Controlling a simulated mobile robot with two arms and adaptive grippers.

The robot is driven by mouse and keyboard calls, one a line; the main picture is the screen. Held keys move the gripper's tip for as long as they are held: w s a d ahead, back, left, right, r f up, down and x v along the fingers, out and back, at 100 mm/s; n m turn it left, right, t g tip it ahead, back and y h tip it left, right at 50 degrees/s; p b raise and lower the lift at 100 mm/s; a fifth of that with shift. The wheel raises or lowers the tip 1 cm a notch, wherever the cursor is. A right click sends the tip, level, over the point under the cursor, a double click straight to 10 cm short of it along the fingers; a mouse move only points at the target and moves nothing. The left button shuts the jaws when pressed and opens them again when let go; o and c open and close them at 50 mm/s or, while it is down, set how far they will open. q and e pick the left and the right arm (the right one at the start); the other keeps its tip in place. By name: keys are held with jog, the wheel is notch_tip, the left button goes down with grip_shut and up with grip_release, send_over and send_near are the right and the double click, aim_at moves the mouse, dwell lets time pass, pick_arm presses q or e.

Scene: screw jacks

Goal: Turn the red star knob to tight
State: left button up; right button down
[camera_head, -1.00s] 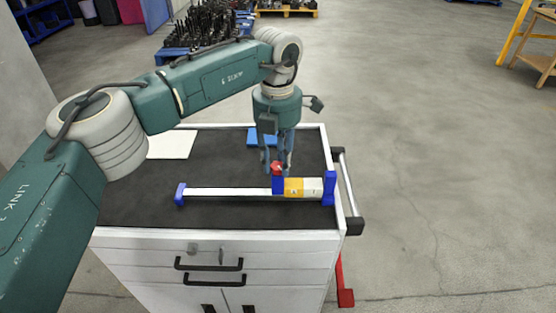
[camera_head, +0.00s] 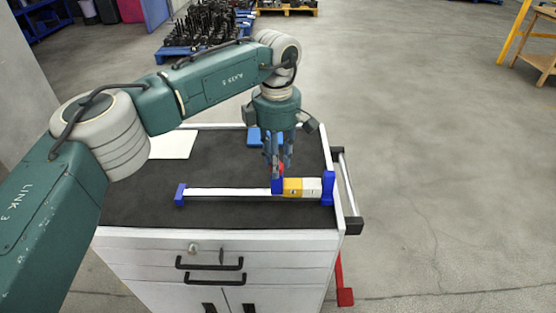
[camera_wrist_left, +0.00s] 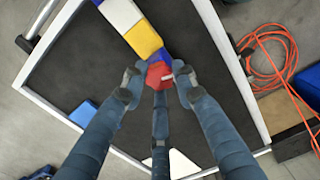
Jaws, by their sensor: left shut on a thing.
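The red star knob (camera_wrist_left: 158,75) sits on a blue block of the clamp-like bar (camera_head: 230,191). In the head view the knob (camera_head: 281,168) is mostly hidden by the fingers. My left gripper (camera_head: 279,162) points down over it. In the left wrist view my left gripper (camera_wrist_left: 155,80) has its fingers closed around the knob from several sides. A pale mark shows on the knob's right side. A yellow block (camera_head: 292,187) and a white block (camera_head: 313,187) sit beside the knob's block, before the blue end piece (camera_head: 329,188). My right gripper is not in view.
The bar lies on the dark top of a white drawer cart (camera_head: 130,215). A white sheet (camera_head: 172,145) and a blue block (camera_head: 253,137) lie behind it. A cart handle (camera_head: 349,190) is at the right. Orange cable (camera_wrist_left: 270,55) shows in the left wrist view.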

pick_arm(q)
jog(key=shift+w+a+m, duration=0.1)
jog(key=shift+a+m, duration=0.1)
jog(key=shift+m, duration=0.5)
jog(key=shift+r, duration=0.1)
jog(key=o, duration=1.2)
jog(key=shift+c, duration=0.2)
notch_tip(320, 180, up, 12)
